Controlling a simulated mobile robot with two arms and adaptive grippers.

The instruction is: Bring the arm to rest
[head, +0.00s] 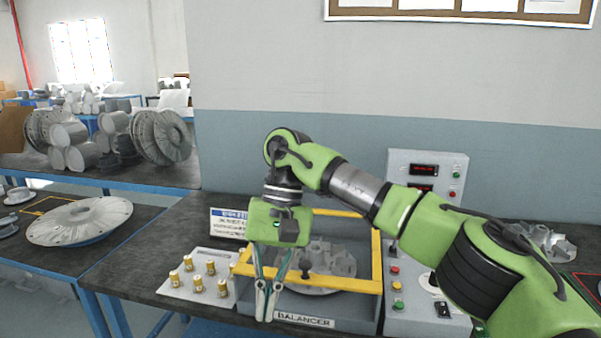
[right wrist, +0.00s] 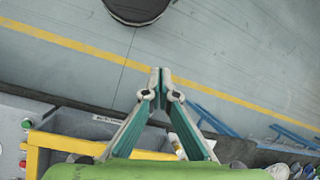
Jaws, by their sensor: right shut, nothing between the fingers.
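My right arm comes in from the right in the head view, bent at the elbow. Its gripper (head: 267,305) points down in front of the balancer (head: 365,316), near its front face and the yellow frame. The fingers are shut with nothing between them. In the right wrist view the shut fingertips (right wrist: 160,75) show against the grey floor, past the bench edge. My left gripper is in neither view.
The balancer's yellow frame (head: 340,281) stands around grey parts. A control box (head: 430,165) with displays stands behind. A white plate with brass pieces (head: 200,287) lies left of the balancer. A finned disc (head: 80,218) lies on the left bench. Floor (right wrist: 230,60) in front is mostly clear.

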